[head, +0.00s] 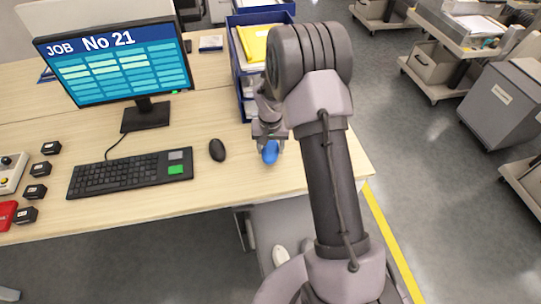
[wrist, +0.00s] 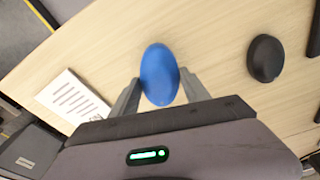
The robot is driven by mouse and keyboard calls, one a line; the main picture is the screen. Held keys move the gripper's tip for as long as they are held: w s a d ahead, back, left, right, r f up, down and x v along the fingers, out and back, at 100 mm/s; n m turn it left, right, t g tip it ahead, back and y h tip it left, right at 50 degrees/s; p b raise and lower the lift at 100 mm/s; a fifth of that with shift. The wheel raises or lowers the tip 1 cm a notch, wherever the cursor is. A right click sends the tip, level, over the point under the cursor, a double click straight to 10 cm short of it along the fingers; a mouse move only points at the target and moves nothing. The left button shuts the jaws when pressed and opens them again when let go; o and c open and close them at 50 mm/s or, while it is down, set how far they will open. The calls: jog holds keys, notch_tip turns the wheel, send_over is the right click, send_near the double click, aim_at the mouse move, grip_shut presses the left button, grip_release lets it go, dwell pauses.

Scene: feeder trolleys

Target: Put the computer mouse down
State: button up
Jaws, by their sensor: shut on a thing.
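My gripper (head: 269,141) is shut on a smooth blue oval computer mouse (head: 270,154). The wrist view shows the blue mouse (wrist: 159,74) between the two grey fingers of my gripper (wrist: 160,92), with bare wood behind it. It is over the right part of the desk (head: 225,185), near the front edge. I cannot tell whether it touches the desktop. A second, black mouse (head: 217,150) lies on the desk to its left; it also shows in the wrist view (wrist: 265,58).
A black keyboard (head: 115,175) and a monitor (head: 115,65) stand left of the black mouse. Blue trays (head: 236,60) with papers stand behind my gripper. Small black boxes (head: 36,192) are at far left. A white printed card (wrist: 72,100) lies left in the wrist view.

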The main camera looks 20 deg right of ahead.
jog(key=shift+f+b, duration=0.9)
jog(key=shift+f, duration=0.95)
jog(key=o, duration=1.4)
jog(key=shift+w, duration=0.1)
notch_tip(320, 180, up, 14)
jog(key=s+a+p, duration=0.1)
jog(key=s+p, duration=0.1)
jog(key=p, duration=0.3)
notch_tip(320, 180, up, 11)
jog(key=t, duration=0.1)
send_over(270, 154)
jog(key=s+a, duration=0.4)
jog(key=s+a+r+t+y, duration=0.1)
jog(key=s+a+r, duration=0.2)
jog(key=s, duration=0.4)
jog(key=s+a+r+t, duration=0.1)
jog(key=s+a+r, duration=0.2)
jog(key=s, duration=0.5)
jog(key=s+a+r+t+y, duration=0.1)
jog(key=s+a+r, duration=0.3)
jog(key=s, duration=0.3)
jog(key=shift+s+r+n+t+y, duration=0.15)
jog(key=shift+r+n+t+y, duration=0.15)
jog(key=shift+r, duration=0.25)
